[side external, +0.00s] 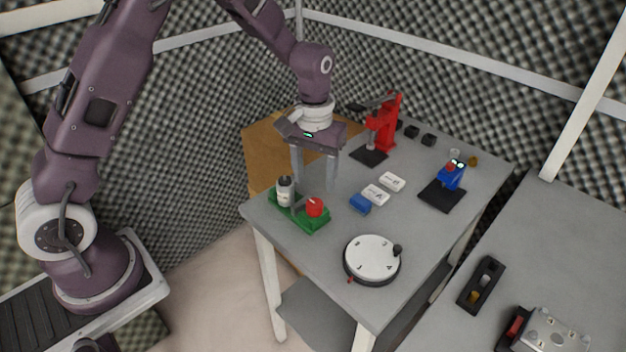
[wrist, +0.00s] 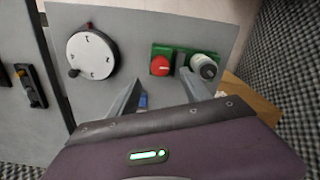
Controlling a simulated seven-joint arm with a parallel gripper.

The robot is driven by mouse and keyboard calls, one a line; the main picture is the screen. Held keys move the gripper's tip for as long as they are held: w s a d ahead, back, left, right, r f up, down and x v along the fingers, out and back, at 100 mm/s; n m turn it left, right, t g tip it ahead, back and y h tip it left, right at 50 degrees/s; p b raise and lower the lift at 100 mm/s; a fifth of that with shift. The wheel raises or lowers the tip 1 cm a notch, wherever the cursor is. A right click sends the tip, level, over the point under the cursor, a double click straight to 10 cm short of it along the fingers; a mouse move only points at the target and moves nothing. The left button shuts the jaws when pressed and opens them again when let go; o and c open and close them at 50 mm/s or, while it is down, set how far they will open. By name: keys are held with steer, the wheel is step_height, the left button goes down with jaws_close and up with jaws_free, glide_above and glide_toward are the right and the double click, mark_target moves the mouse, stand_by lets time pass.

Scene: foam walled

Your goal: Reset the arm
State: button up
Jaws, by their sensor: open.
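My purple arm reaches over the grey table (side external: 300,262) from the left. My gripper (side external: 315,188) points down over the table, its two grey fingers apart with nothing visible between them. It is behind and slightly right of a green base (side external: 314,223) with a red knob (side external: 315,207) and a white and dark cylinder (side external: 285,191). In the wrist view my gripper (wrist: 160,82) has its fingers spread below the green base, and a blue block (wrist: 142,100) partly shows between them.
A white numbered dial (side external: 372,259) sits near the front. White blocks (side external: 376,195) lie beside the blue block (side external: 360,204). A red press (side external: 384,125) and a blue device (side external: 451,177) stand farther back. A second table (side external: 540,250) is at right; foam walls surround everything.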

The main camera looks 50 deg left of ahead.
steer(key=s+r+m+t, duration=0.1)
steer(key=s+r+t, duration=0.1)
steer(key=s+r, duration=0.55)
steer(key=s+r+m+t, duration=0.1)
steer(key=s+r, duration=0.4)
steer(key=r, duration=0.5)
steer(key=s+r+m+t, duration=0.1)
steer(key=s+m+t, duration=0.1)
steer(key=s, duration=1.1)
steer(key=shift+s+d+r+t, duration=0.15)
steer(key=shift+s+t, duration=0.15)
steer(key=shift+s, duration=0.1)
